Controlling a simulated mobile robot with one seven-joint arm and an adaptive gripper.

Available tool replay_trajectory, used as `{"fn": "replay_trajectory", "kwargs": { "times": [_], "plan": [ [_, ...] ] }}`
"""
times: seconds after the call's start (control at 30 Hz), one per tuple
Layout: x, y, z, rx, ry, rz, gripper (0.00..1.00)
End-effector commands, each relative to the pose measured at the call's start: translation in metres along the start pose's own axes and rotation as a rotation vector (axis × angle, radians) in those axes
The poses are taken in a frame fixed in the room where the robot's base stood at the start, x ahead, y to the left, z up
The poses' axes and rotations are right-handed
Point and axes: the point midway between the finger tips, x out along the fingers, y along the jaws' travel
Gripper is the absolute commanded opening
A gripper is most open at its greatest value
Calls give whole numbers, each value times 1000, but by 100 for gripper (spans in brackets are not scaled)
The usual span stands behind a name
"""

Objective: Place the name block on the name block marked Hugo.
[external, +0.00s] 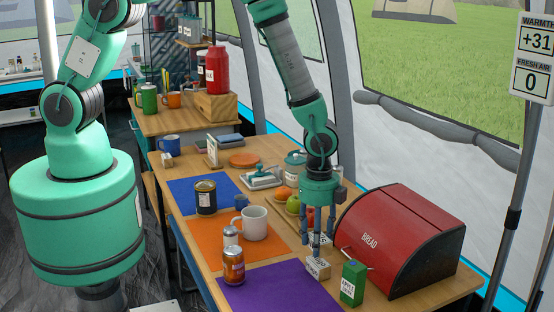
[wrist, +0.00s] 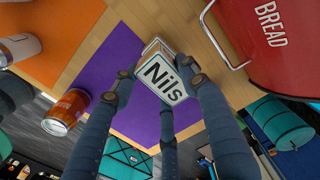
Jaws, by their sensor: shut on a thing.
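My gripper (external: 317,252) is shut on a wooden name block (external: 318,269) with a white face. In the wrist view the block (wrist: 163,76) reads "Nils", and the fingers of my gripper (wrist: 162,88) close around it. The block is beside the right edge of the purple mat, low over the table; I cannot tell whether it touches the wood. Another small white-faced block (external: 167,160) stands by the blue mug at the far left of the table, its lettering too small to read. I cannot make out a block marked Hugo.
A red bread box (external: 401,240) stands right of my gripper, with a green carton (external: 353,283) close by. An orange-brown jar (external: 233,267) stands by the purple mat (external: 275,291). A white mug (external: 254,222) is on the orange mat. Fruit (external: 293,204) sits behind my gripper.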

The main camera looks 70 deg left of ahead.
Motion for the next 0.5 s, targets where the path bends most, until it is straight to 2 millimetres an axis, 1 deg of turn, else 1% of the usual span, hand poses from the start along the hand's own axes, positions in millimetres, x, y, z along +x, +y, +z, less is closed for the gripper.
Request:
{"fn": "replay_trajectory", "kwargs": {
  "times": [0.1,0.27,0.5],
  "plan": [
    [13,1,0,0,-1,2,18],
    [27,1,0,0,-1,2,18],
    [30,0,0,0,0,0,18]
  ]
}}
